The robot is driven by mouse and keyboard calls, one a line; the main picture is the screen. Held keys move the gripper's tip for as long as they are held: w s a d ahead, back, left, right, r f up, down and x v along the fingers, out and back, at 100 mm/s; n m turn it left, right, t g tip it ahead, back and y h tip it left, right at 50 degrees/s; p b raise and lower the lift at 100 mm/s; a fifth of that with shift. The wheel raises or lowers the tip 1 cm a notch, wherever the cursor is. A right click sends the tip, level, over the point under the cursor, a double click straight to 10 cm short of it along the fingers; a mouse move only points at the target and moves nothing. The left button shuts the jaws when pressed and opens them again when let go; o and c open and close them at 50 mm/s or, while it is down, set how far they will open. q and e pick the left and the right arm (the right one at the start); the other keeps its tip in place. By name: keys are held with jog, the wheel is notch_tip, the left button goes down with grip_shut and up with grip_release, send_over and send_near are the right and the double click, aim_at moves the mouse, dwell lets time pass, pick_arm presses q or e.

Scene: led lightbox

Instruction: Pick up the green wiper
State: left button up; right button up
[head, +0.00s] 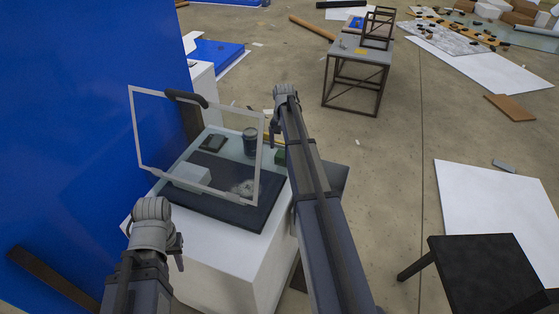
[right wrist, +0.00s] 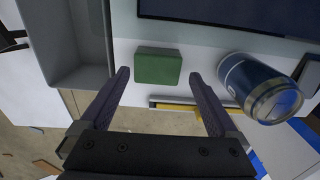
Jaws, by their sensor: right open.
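The green wiper (right wrist: 158,66) is a small green block lying flat on the pale surface in the right wrist view. In the head view only part of it (head: 281,157) shows beside my right arm. My right gripper (right wrist: 159,76) is open, with its fingertips on either side of the wiper in the picture; I cannot tell how high they are above it. In the head view my right gripper (head: 275,130) is at the right edge of the box top, partly hidden by its own arm. My left gripper (head: 176,248) is at the lower left, near the box's front corner; its jaws are unclear.
A blue can (right wrist: 262,86) stands right of the wiper, and a grey open bin (right wrist: 70,76) is at its left. A clear framed panel (head: 196,95) stands tilted over the box top. A blue wall (head: 80,130) rises left.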

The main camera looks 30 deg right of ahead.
pick_arm(q)
jog(key=shift+f+b, duration=0.3)
jog(key=shift+f, duration=0.4)
pick_arm(e)
jog(key=shift+f, duration=0.75)
pick_arm(q)
jog(key=shift+f, duration=0.1)
pick_arm(e)
jog(key=f+b, duration=0.5)
jog(key=shift+w+d+f, duration=0.15)
jog(key=shift+d, duration=0.25)
pick_arm(q)
notch_tip(320, 180, down, 5)
pick_arm(e)
jog(key=c, duration=1.1)
jog(key=shift+o, duration=0.2)
jog(key=shift+r, duration=0.2)
